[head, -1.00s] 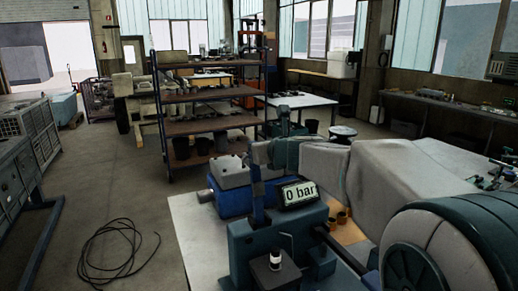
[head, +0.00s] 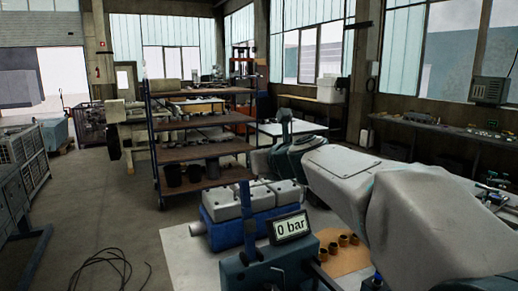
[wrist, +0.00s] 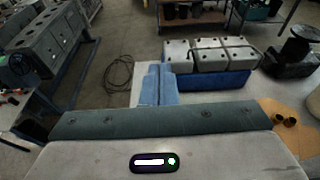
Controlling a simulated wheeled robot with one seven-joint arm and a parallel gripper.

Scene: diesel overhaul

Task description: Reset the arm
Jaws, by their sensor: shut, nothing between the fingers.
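My arm reaches in from the right in the head view, with pale grey covers and dark teal joints.
A blue crate (head: 226,235) with grey blocks stands on the pale table (head: 185,262). Several brass rings (head: 343,240) stand on an orange mat. Shelving (head: 200,153) is behind; floor at left holds a cable (head: 105,268).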

